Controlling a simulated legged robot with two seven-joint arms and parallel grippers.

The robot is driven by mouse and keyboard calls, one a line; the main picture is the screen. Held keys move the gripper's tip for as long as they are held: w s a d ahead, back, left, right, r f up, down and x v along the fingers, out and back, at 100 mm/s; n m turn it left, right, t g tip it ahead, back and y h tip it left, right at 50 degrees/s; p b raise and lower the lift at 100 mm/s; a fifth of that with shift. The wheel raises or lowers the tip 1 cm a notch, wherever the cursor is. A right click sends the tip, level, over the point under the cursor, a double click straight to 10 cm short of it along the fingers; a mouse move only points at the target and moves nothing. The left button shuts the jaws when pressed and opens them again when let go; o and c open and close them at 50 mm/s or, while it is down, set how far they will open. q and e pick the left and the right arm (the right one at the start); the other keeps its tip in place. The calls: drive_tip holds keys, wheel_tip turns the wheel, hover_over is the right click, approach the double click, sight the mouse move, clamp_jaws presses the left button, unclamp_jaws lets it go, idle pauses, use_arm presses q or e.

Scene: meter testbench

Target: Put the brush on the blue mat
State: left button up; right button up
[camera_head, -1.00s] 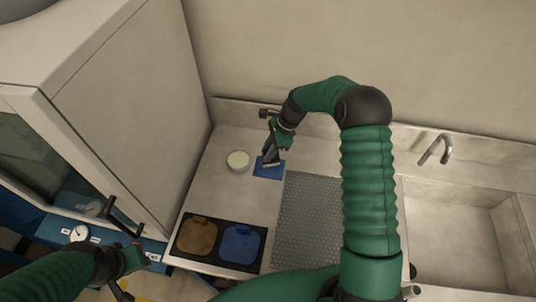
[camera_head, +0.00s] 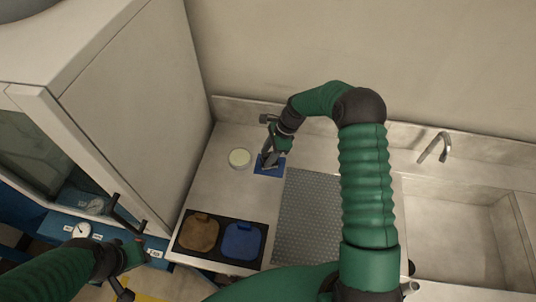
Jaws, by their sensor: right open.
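The blue mat (camera_head: 276,170) is a small blue rectangle on the counter, beside the round pale dish. My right gripper (camera_head: 268,161) is open directly over the mat and hides part of it. A small dark shape shows at the fingertips, but I cannot tell brush from finger there. The brush is not clearly visible anywhere else. My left gripper (camera_head: 130,272) is at the lower left, in front of the cabinet and away from the counter; its jaw state is unclear.
A round pale dish (camera_head: 239,158) stands left of the mat. A grey dotted mat (camera_head: 308,215) lies to the right. A dark tray (camera_head: 221,224) holds a brown and a blue pad at the front. A sink (camera_head: 465,235) with a faucet (camera_head: 436,147) is at the right.

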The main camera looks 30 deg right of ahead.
drive_tip(key=b+v, duration=0.2)
drive_tip(key=v, duration=1)
use_arm(q)
drive_tip(key=f, duration=0.1)
drive_tip(key=f+b, duration=0.1)
drive_tip(key=f, duration=0.1)
drive_tip(key=shift+a+f, duration=0.25)
drive_tip(key=shift+a, duration=0.05)
use_arm(e)
drive_tip(key=s+a+n+h, duration=0.1)
drive_tip(key=s+a+n, duration=0.3)
drive_tip(key=s+n, duration=0.3)
drive_tip(key=s+a+f+n+t+h, duration=0.1)
drive_tip(key=s+a+n+h, duration=0.1)
drive_tip(key=s+a+n, duration=0.2)
drive_tip(key=s+a+n+h, duration=0.1)
drive_tip(key=s+a+n, duration=0.3)
drive_tip(key=s+n, duration=0.5)
drive_tip(key=shift+s+f+n, duration=0.25)
drive_tip(key=shift+s+n, duration=0.1)
drive_tip(key=shift+n, duration=0.15)
use_arm(q)
drive_tip(key=shift+d, duration=0.3)
use_arm(e)
drive_tip(key=shift+d, duration=0.35)
